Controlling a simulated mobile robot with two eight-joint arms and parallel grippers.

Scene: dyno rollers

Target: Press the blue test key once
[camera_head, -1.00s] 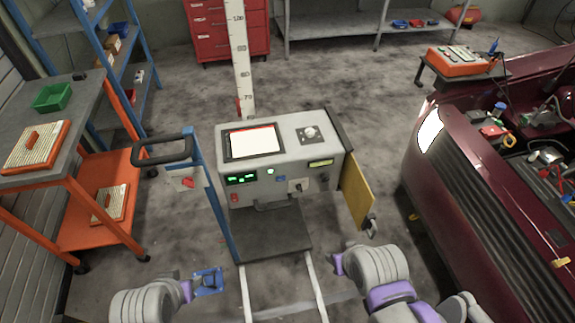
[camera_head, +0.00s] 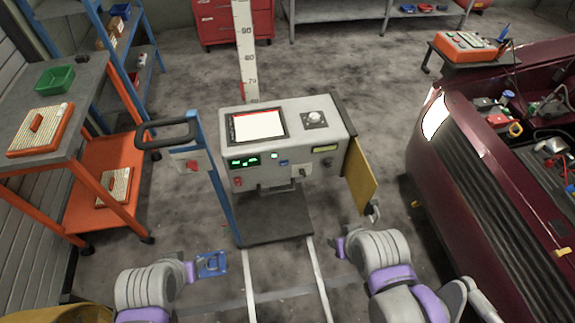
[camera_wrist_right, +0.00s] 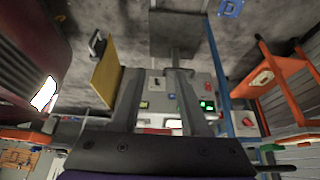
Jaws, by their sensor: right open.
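A grey console (camera_head: 330,150) stands ahead of me with a screen on its sloped top and a small blue key (camera_head: 283,162) on its front panel. The blue key sits below and right of a white button (camera_head: 274,155). The panel shows inverted in the right wrist view. My right gripper (camera_wrist_right: 158,82) is open there, its two fingers apart and pointing toward the panel, with nothing held. My right arm (camera_head: 380,250) is low right in the head view, apart from the console. My left arm (camera_head: 150,285) is low left; its jaws are not clearly seen.
A yellow door (camera_head: 360,180) hangs open on the console's right side. A blue post (camera_head: 218,200) with a black handle stands at its left. An orange cart (camera_head: 110,160) is on the left, a dark red car (camera_head: 480,190) on the right. A blue plate (camera_head: 212,263) lies low.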

